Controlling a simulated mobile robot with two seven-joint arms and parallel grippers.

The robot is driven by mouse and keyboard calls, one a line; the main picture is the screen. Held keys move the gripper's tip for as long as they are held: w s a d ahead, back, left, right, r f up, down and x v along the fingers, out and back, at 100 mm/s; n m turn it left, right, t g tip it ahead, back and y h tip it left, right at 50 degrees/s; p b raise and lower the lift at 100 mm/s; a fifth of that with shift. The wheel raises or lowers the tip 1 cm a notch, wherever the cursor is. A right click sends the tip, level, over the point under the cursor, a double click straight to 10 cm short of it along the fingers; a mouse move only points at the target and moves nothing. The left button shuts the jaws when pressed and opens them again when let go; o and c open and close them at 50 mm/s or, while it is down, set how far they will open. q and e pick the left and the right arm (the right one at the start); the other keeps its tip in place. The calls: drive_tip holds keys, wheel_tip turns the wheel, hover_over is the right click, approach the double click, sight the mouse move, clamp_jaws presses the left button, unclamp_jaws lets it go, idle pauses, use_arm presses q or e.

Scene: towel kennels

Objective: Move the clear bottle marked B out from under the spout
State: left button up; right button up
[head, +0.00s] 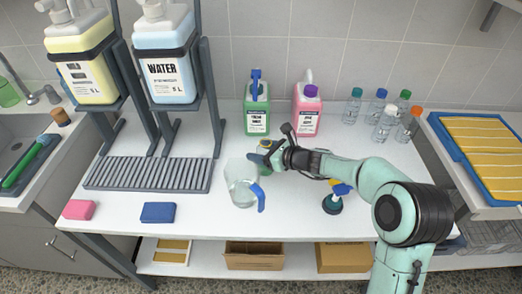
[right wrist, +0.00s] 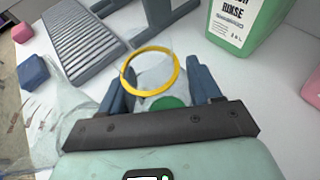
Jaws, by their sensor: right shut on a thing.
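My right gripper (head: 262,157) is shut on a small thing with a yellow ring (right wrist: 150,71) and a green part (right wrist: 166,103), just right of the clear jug. Its clear part hardly shows, and my fingers hide much of it. I see no letter B on it. Several clear bottles with coloured caps (head: 384,124) stand at the back right; their marks are too small to read. The water jug (head: 165,66) and the yellow jug (head: 80,70) sit on raised stands above the grey slatted tray (head: 150,175). No bottle stands on the tray. My left gripper is out of view.
A clear jug with a blue handle (head: 241,183) stands left of my gripper. A green rinse container (head: 257,117) and a pink one (head: 307,119) stand behind. A blue-yellow tool (head: 335,198) stands to the right. Pink (head: 79,210) and blue sponges (head: 158,212) lie front left.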

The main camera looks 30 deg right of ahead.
drive_tip(key=shift+s+a, duration=0.1)
drive_tip(key=shift+s, duration=0.35)
drive_tip(key=shift+w, duration=0.1)
drive_tip(key=o, duration=1.2)
drive_tip(key=shift+c, duration=0.2)
drive_tip(key=p+v, duration=0.1)
drive_tip(key=v, duration=1.2)
